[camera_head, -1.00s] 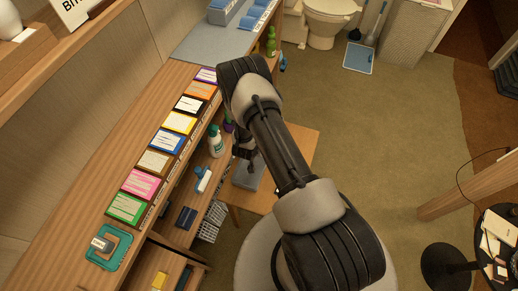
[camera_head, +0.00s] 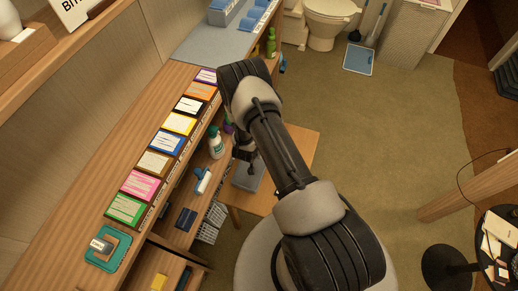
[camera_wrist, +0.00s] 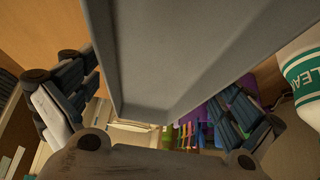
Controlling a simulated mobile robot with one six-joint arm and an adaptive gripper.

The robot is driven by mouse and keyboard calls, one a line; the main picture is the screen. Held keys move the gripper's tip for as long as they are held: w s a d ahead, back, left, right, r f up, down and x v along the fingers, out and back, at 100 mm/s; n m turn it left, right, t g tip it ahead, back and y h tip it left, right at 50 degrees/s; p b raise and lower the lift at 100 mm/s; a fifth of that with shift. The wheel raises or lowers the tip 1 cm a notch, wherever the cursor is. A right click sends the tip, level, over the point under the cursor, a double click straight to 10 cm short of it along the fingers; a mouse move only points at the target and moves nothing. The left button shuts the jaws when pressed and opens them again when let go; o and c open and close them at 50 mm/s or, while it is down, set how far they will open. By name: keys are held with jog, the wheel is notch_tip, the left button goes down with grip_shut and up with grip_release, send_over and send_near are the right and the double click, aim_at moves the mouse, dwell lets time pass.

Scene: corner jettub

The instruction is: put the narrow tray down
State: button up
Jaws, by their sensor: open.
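The narrow tray (camera_head: 249,178) is grey with raised edges. In the head view it is over a small wooden table (camera_head: 301,150) and seems to rest on it, though my arm hides part of it. My gripper (camera_head: 246,155) is just at the tray's far end. In the wrist view the tray (camera_wrist: 185,50) runs large and close through the middle, between the two spread fingers of my gripper (camera_wrist: 152,105). The fingers are open, with a visible gap between the tray and the left finger.
A white bottle with a green label (camera_head: 215,142) stands close left of my gripper; it also shows at right in the wrist view (camera_wrist: 306,75). A blue-and-white item (camera_head: 203,181) and a wire basket (camera_head: 211,222) are nearby. Coloured boxes (camera_head: 167,142) line the upper shelf.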

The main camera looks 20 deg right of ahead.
jog(key=p+v, duration=0.3)
jog(key=v, duration=0.9)
jog(key=shift+p, duration=0.35)
